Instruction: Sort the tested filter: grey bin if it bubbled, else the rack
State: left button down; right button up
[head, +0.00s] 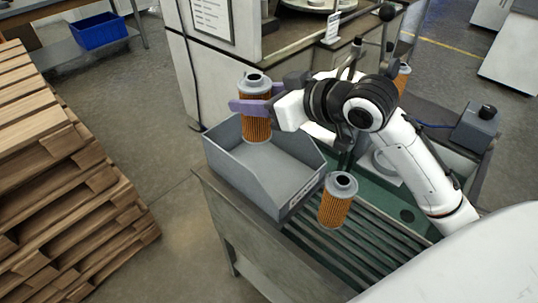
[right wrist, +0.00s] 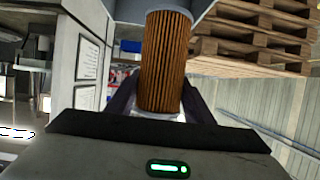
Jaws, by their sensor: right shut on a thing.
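My right gripper (head: 252,106) is shut on a filter cartridge (head: 257,128) with orange-brown pleats and a grey metal top. It holds this filter upright above the grey bin (head: 266,160), at the bin's back left part. The filter also shows between the fingers in the right wrist view (right wrist: 164,62). The grey bin looks empty where its floor shows. A second filter (head: 335,203) stands upright on the slatted green rack (head: 365,237), to the right of the bin. My left gripper is not in view.
A third filter (head: 402,79) shows partly behind my right arm. A grey box with a black knob (head: 474,126) stands at the right. Stacked wooden pallets (head: 70,190) stand on the left, and a blue bin (head: 98,32) sits on a far shelf.

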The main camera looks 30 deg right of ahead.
jog(key=w+d+r+n+y, duration=0.1)
jog(key=w+d+r+y, duration=0.1)
jog(key=d, duration=0.2)
notch_tip(320, 180, down, 6)
jog(key=b, duration=0.5)
jog(key=shift+d+f+g+b, duration=0.15)
jog(key=shift+g+b, duration=0.15)
jog(key=shift+b, duration=0.05)
jog(key=shift+s, duration=0.1)
jog(key=o, duration=1.2)
jog(key=shift+h, duration=0.3)
